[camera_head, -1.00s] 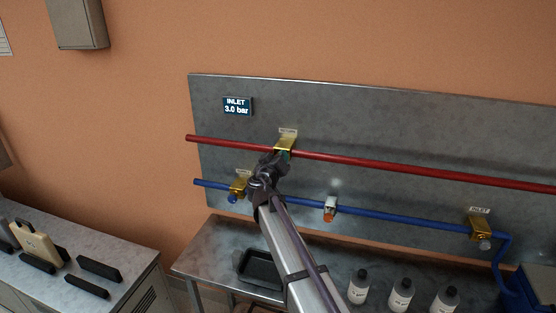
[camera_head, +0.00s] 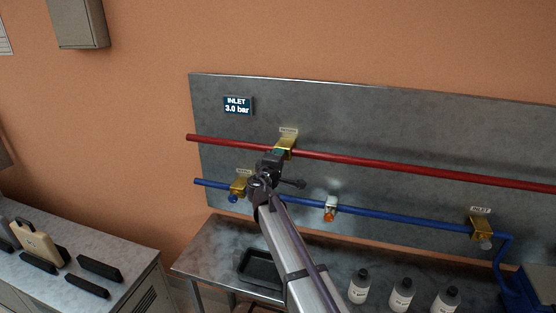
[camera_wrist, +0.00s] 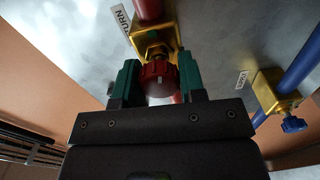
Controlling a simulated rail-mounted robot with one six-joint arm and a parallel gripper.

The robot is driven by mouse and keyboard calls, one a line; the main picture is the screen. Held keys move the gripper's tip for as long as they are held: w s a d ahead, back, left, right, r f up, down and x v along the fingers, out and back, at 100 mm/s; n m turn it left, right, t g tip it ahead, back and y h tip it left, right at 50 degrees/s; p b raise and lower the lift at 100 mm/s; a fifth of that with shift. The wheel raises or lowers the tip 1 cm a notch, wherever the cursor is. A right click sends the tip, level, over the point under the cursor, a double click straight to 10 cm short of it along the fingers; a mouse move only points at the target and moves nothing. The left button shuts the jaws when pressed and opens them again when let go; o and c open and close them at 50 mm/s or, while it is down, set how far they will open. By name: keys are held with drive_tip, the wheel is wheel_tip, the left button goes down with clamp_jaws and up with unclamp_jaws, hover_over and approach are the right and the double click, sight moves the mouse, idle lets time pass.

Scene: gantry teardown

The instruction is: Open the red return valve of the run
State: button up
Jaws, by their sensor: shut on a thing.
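The return valve is a brass body (camera_head: 286,141) on the red pipe, under a small label, and its red knob (camera_wrist: 158,78) shows in the wrist view. My gripper (camera_wrist: 157,84) has its green-padded fingers on either side of the red knob and is shut on it. In the head view my gripper (camera_head: 276,154) sits just below the brass body and hides the knob.
A blue pipe (camera_head: 395,221) runs below the red pipe (camera_head: 420,173), with a blue-knobbed brass valve (camera_wrist: 270,90) close by on the right in the wrist view. Bottles (camera_head: 401,294) and a dark tray (camera_head: 262,268) stand on the bench below.

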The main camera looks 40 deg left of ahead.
drive_tip(key=shift+n, duration=1.6)
drive_tip(key=o, duration=0.9)
drive_tip(key=v, duration=1.1)
drive_tip(key=shift+f, duration=0.1)
